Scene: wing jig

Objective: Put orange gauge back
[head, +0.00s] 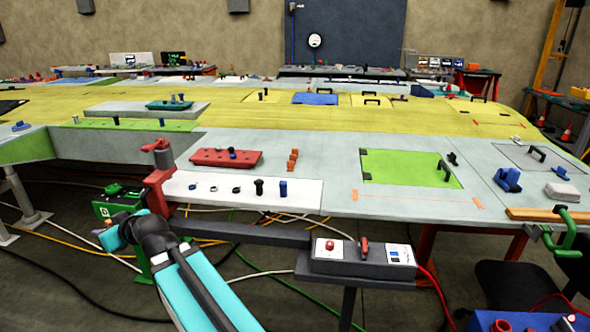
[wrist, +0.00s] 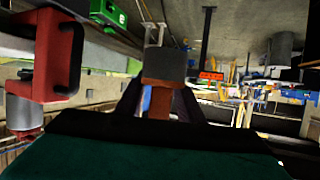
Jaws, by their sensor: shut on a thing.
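My gripper (wrist: 160,98) shows in the wrist view with its dark fingers shut on an orange-brown piece, which I take to be the orange gauge (wrist: 160,104). A dark grey block (wrist: 165,67) shows at the far end of this piece; I cannot tell if it is part of it. In the head view my wrist is at the lower left, beside the green box (head: 118,201) and below the red clamp (head: 160,168). The fingers and held piece are hidden there. A small orange stepped piece (head: 292,160) stands on the grey wing panel.
A white strip (head: 215,189) with several small plugs runs along the panel's near edge, beside a red block (head: 226,158). A grey control box (head: 362,259) stands in front. The red clamp is close at left in the wrist view (wrist: 72,60). Cables cross the floor.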

